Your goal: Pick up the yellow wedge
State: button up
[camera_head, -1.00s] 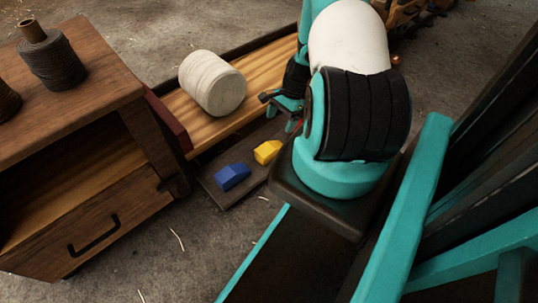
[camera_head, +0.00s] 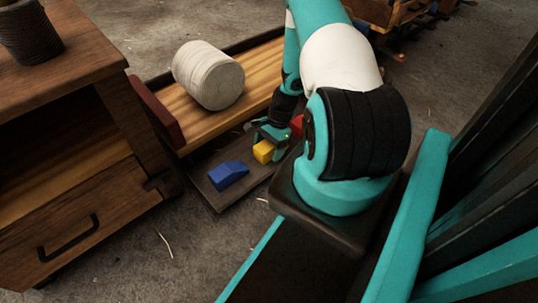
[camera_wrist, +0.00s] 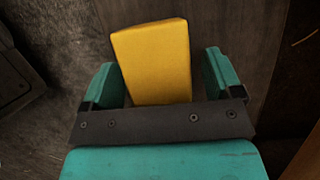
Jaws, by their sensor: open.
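The yellow wedge (camera_head: 263,151) lies on a low dark board (camera_head: 216,196) beside the wooden bench. In the wrist view the yellow wedge (camera_wrist: 155,62) lies between the two teal fingers of my gripper (camera_wrist: 165,80), with a gap showing at the right finger. My gripper (camera_head: 267,137) is open around it, seen from above. The wedge's near end is hidden behind the gripper's dark bar. A blue wedge (camera_head: 229,175) lies on the same board, to the left and nearer.
A red object (camera_head: 297,124) shows just right of my gripper, partly hidden by my arm. A white spool (camera_head: 208,76) lies on the wooden bench (camera_head: 185,108) behind. A wooden cabinet (camera_head: 75,100) stands at the left. Bare floor lies in front of the board.

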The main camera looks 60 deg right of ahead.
jog(key=shift+a+f, duration=0.15)
jog(key=shift+f, duration=0.35)
jog(key=shift+r, duration=0.15)
jog(key=c, duration=1.1)
jog(key=shift+r, duration=0.1)
